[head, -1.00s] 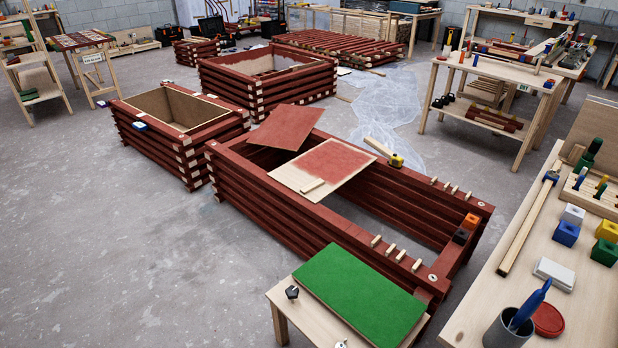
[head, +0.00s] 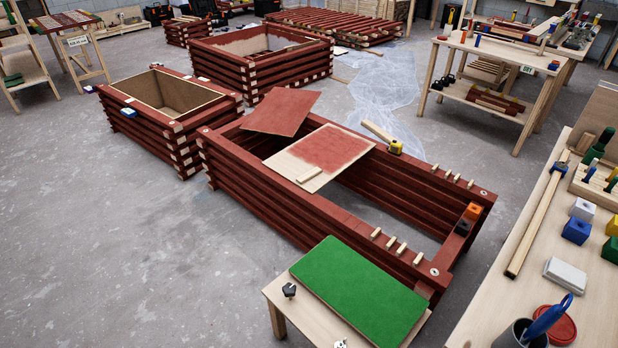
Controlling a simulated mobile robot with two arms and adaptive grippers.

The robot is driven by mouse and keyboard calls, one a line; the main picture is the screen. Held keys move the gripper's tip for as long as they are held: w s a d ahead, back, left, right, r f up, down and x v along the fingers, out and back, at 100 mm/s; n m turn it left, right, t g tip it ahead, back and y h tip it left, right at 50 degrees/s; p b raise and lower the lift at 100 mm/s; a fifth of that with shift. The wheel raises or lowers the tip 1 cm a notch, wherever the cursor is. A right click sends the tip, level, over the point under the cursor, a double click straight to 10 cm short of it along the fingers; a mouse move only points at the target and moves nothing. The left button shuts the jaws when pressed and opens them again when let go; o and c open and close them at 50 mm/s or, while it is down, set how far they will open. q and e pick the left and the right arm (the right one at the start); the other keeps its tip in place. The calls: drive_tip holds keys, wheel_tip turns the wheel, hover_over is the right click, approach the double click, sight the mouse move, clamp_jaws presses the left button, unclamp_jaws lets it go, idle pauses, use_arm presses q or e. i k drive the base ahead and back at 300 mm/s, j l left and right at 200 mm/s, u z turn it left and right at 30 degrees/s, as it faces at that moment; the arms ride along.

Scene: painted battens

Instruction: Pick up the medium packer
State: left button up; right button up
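I cannot tell which piece is the medium packer. Small coloured blocks that may be packers are in the head view. On the bench at right are a white block (head: 583,209), a blue block (head: 576,230), a yellow block (head: 612,222) and a green block (head: 610,249). Neither of my grippers is in view.
A green-topped small table (head: 360,290) stands in front of the large frame. The right bench (head: 510,310) also holds a long batten (head: 538,220), a white box (head: 565,276) and a dark cup (head: 515,335). Grey floor (head: 110,250) is open at left.

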sight(305, 176)
drive_tip(key=k+l+z, duration=0.15)
drive_tip(key=k+z, duration=0.25)
drive_tip(key=k, duration=0.25)
drive_tip(key=z, duration=0.5)
drive_tip(key=j+z, duration=0.2)
drive_tip(key=z, duration=0.3)
drive_tip(key=i+j+z, duration=0.1)
drive_tip(key=z, duration=0.35)
drive_tip(key=j+z, duration=0.1)
drive_tip(key=z, duration=0.4)
drive_tip(key=j, duration=0.7)
drive_tip(key=k+j, duration=0.15)
drive_tip(key=j, duration=0.6)
drive_tip(key=j+z, duration=0.1)
drive_tip(key=j, duration=0.6)
drive_tip(key=k+j, duration=0.15)
drive_tip(key=j, duration=0.6)
